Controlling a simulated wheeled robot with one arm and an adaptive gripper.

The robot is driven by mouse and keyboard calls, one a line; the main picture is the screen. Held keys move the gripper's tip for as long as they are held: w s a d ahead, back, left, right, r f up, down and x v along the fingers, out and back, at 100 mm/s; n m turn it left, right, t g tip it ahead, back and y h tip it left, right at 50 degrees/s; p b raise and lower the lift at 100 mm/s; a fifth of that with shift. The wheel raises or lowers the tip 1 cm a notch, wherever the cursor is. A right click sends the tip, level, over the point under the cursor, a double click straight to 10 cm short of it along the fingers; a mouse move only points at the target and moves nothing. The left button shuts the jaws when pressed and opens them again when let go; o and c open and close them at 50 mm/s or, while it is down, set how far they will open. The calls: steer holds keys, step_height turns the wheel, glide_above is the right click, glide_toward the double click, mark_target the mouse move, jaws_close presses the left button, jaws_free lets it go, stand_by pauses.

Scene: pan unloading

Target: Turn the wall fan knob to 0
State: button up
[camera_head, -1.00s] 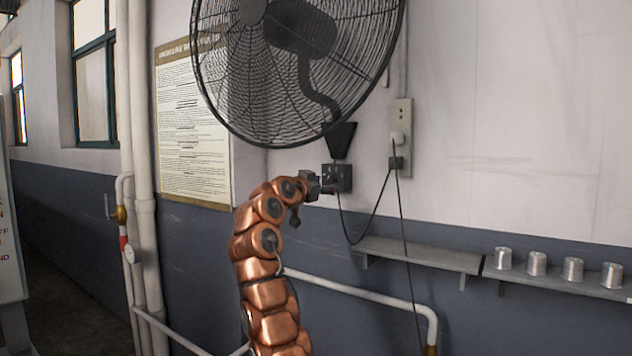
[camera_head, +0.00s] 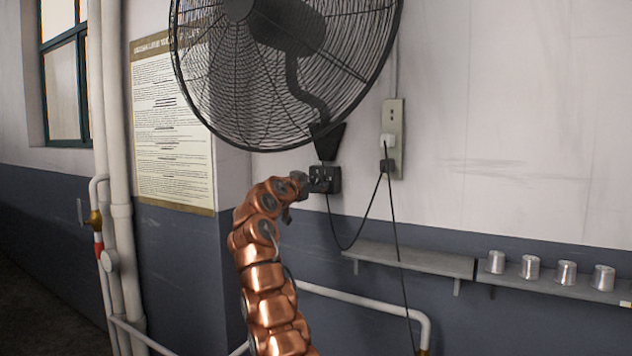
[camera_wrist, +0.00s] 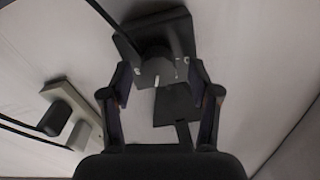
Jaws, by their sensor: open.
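The wall fan (camera_head: 283,70) hangs on the wall with its black bracket (camera_head: 329,142) below the cage. The small dark control box (camera_head: 326,180) sits just under the bracket. My gripper (camera_head: 303,184) is at the box's left side and hides part of its front. In the wrist view the box (camera_wrist: 145,28) is at the top, and a round grey knob (camera_wrist: 150,70) with a small white mark shows on it. My open gripper (camera_wrist: 166,88) has one finger on each side of the knob area. Contact with the knob cannot be told, nor can its setting.
A wall socket panel (camera_head: 393,115) with a plug and hanging black cords is right of the box; it shows at left in the wrist view (camera_wrist: 70,110). A narrow shelf (camera_head: 415,260) and several metal cans (camera_head: 530,267) are lower right. Pipes (camera_head: 118,200) stand left.

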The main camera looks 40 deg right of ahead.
steer(key=shift+x, duration=0.75)
steer(key=c, duration=1.1)
